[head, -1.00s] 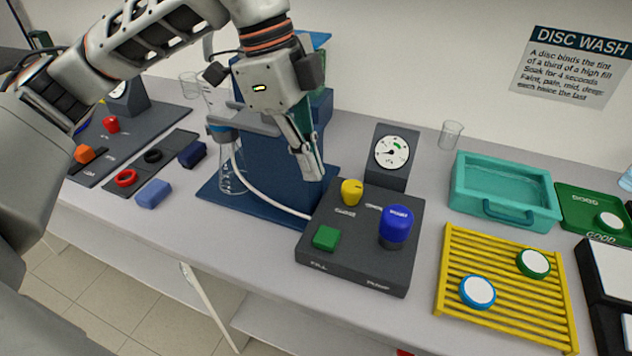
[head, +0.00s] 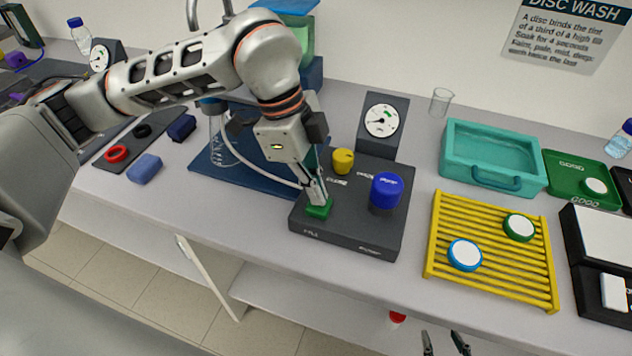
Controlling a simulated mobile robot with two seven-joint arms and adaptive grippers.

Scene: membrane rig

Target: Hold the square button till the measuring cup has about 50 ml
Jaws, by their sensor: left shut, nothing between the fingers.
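The green square button (head: 319,211) is at the front left of the dark control box (head: 345,233), above the FILL label. My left gripper (head: 317,198) is shut and empty, pointing down with its fingertips at the button's top. They appear to touch it; how far it is pressed I cannot tell. A clear glass vessel with marks (head: 219,152) stands on the blue rig base, partly behind my arm; its liquid level is not readable. I cannot tell if it is the measuring cup. My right gripper (head: 444,342) shows at the bottom edge, its fingers apart and empty.
A yellow knob (head: 343,160) and a tall blue button (head: 386,190) are close to the green button. A dial gauge (head: 381,122) stands behind. A small empty beaker (head: 439,102), a teal tray (head: 450,165) and a yellow rack (head: 437,235) with two discs are to the right.

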